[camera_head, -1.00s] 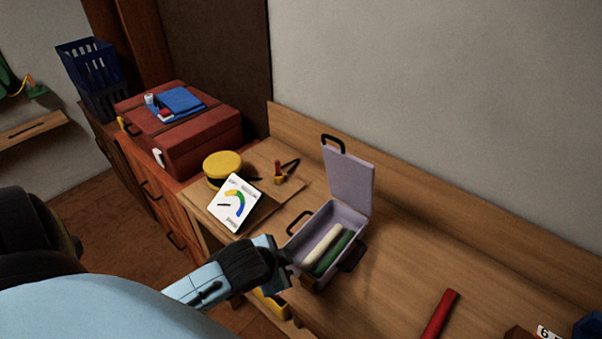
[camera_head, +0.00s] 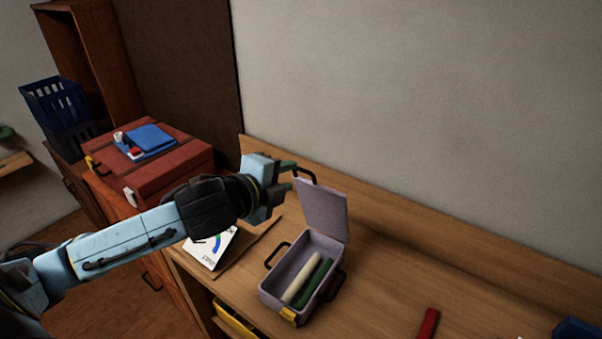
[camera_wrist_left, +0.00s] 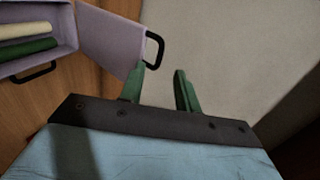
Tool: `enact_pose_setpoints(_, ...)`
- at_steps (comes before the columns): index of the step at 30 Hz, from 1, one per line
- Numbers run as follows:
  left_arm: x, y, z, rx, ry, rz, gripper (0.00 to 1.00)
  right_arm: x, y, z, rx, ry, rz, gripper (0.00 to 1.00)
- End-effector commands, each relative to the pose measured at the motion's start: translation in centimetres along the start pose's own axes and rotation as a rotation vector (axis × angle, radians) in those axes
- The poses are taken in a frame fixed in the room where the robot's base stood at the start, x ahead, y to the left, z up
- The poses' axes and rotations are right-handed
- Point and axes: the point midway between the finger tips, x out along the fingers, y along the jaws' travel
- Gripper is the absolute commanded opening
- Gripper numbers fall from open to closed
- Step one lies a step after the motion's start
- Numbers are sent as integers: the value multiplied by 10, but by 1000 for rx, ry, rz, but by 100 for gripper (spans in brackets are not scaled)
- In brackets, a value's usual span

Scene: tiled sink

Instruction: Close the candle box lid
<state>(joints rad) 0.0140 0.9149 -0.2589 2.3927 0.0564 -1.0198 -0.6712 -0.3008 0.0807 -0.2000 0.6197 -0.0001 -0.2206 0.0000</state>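The candle box (camera_head: 271,291) is pale purple and stands on the wooden desk with its lid (camera_head: 324,209) upright and open. A white candle (camera_head: 302,278) and a green candle (camera_head: 317,281) lie inside. The lid has a black handle (camera_head: 305,175) at its top edge. My left gripper (camera_head: 291,176) is beside the top of the lid, with its fingers apart. In the left wrist view the open green fingers (camera_wrist_left: 157,86) are close to the lid's handle (camera_wrist_left: 155,50); I cannot tell whether one touches it. My right gripper is not in view.
A red case (camera_head: 150,165) with a blue item on top stands at the left. A white card (camera_head: 212,247) lies left of the box. A red stick (camera_head: 428,324) and a blue object (camera_head: 577,328) are at the right. Desk between box and stick is clear.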

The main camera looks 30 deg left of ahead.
Motion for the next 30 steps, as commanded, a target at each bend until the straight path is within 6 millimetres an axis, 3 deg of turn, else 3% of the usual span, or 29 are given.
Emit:
enact_pose_setpoints(6, 28, 1, 0, -3, 0, -1, 33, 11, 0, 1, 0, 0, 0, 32)
enact_pose_setpoints(16, 64, 0, 0, -3, -1, 0, 33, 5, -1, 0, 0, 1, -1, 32)
enact_pose_setpoints(30, 78, 6, 0, -3, 0, 13, 33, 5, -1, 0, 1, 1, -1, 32)
